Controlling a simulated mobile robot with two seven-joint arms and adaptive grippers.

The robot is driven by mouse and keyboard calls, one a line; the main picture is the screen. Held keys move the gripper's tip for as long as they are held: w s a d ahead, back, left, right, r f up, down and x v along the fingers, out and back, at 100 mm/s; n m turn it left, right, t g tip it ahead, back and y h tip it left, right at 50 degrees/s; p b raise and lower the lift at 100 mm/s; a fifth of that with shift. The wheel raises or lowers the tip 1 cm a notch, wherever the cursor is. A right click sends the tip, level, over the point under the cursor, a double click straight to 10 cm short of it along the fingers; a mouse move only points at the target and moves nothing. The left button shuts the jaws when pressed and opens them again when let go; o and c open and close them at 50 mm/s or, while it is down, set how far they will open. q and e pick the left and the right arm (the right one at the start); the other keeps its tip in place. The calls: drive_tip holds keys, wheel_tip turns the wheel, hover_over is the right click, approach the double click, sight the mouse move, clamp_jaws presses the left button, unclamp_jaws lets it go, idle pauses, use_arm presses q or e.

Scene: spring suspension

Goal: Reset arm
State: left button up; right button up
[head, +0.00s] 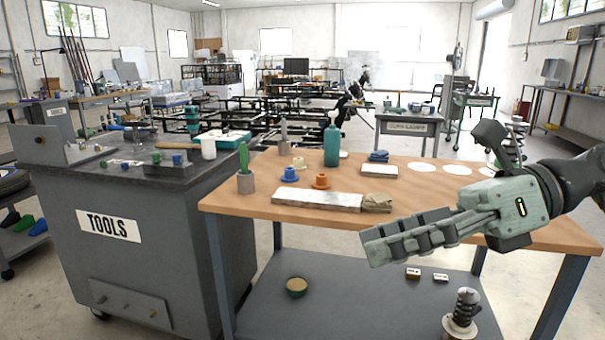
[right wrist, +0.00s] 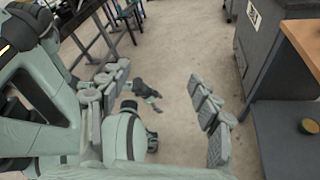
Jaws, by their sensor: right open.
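My right gripper (head: 385,243) reaches in from the right in the head view, in front of the wooden workbench (head: 440,190). Its pale green, grey-padded fingers point left, over the bench's front edge and the lower shelf. In the right wrist view my right gripper (right wrist: 155,95) has its fingers well apart, with only floor and parts of my own body between them. It is open and empty. My left gripper is not in the head view. Pale green and dark parts of my own body show in the wrist view, but I make out no left gripper there.
The grey tool cabinet (head: 150,250) stands left of the bench. A spring part (head: 462,312) stands on the lower shelf (head: 370,300). Another spring (head: 509,150) stands at the right.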

drive_tip(key=w+d+r+m+t+y, duration=0.25)
drive_tip(key=w+m+t+y, duration=0.35)
drive_tip(key=w+m+t, duration=0.75)
drive_tip(key=w+d+f+m+t+h, duration=0.3)
drive_tip(key=d+f+m+h, duration=0.3)
drive_tip(key=f+m+h, duration=0.4)
drive_tip(key=w+d+f+m+t+h, duration=0.35)
drive_tip(key=d+f+m+h, duration=0.45)
drive_tip(key=m, duration=0.5)
drive_tip(key=s+d+f+m+g+h, duration=0.2)
drive_tip(key=s+f+m+g, duration=0.15)
drive_tip(key=f, duration=0.85)
drive_tip(key=s+d+f+m+g+h, duration=0.1)
drive_tip(key=s+f+m+g+h, duration=0.3)
drive_tip(key=f, duration=0.8)
drive_tip(key=s+f+m+g+y, duration=0.1)
drive_tip(key=s+f+g, duration=0.3)
drive_tip(key=s+f, duration=0.4)
drive_tip(key=s+a+f+m+g+y, duration=0.1)
drive_tip(key=s+f+m+g, duration=0.1)
drive_tip(key=s+f+g, duration=0.3)
drive_tip(key=s+f, duration=0.4)
drive_tip(key=s, duration=0.4)
drive_tip(key=shift+s+a+f, duration=0.15)
drive_tip(key=shift+s+a, duration=0.15)
drive_tip(key=shift+s, duration=0.05)
